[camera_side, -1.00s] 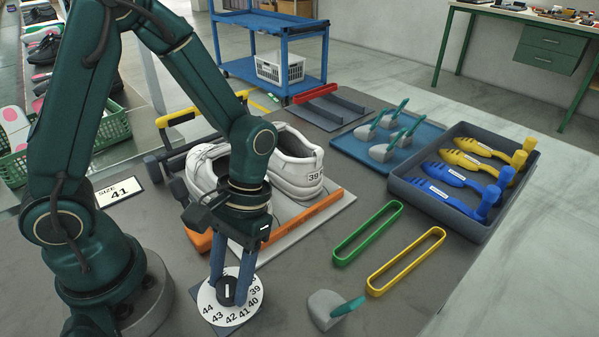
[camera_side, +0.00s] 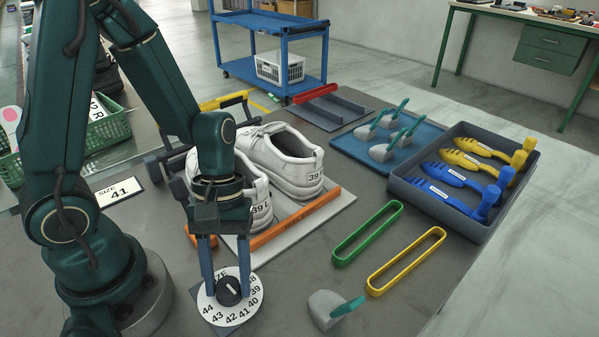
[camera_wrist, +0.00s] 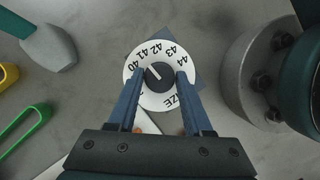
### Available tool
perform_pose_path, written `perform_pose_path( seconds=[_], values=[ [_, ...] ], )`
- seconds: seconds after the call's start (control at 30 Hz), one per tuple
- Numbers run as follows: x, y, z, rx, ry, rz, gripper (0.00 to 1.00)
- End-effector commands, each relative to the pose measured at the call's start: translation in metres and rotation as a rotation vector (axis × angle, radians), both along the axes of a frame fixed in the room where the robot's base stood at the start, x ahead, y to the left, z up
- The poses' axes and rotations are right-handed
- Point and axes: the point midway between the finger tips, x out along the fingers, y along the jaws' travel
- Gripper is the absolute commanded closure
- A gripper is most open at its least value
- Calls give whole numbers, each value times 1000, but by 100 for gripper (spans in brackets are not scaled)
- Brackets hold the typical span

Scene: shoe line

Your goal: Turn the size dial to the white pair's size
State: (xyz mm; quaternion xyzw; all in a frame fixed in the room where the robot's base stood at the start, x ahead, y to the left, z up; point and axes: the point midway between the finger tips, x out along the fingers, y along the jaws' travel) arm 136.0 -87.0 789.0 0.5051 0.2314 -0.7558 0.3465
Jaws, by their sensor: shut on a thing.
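The size dial (camera_side: 237,316) is a white disc with printed numbers and a round dark knob (camera_side: 229,292). My gripper (camera_side: 227,293) points down with its blue fingers on either side of the knob, shut on it. The wrist view shows the knob (camera_wrist: 160,79) between the fingers. Its white pointer slants to the upper left there, roughly toward 41; its exact setting is hard to read. The white pair of shoes (camera_side: 283,160) stands behind the dial, marked 39 on the heels. My gripper partly hides the nearer shoe.
A card reading SIZE 41 (camera_side: 121,191) lies at left. An orange bar (camera_side: 296,218) edges the shoe plate. Green (camera_side: 367,233) and yellow (camera_side: 405,262) bands, a grey piece with a green handle (camera_side: 331,310) and a tray of shoe trees (camera_side: 463,228) are at right.

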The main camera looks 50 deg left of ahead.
Motion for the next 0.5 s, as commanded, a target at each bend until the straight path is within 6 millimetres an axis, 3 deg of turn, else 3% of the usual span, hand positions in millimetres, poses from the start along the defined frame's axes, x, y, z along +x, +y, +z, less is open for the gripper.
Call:
perform_pose_path(
  seconds=[0.43, 0.47, 0.5],
  values=[
    [0, 0, 0, 1, -2, 10, 100],
    [0, 0, 0, 1, -1, 10, 42],
    [0, 0, 0, 1, -1, 10, 27]
  ],
)
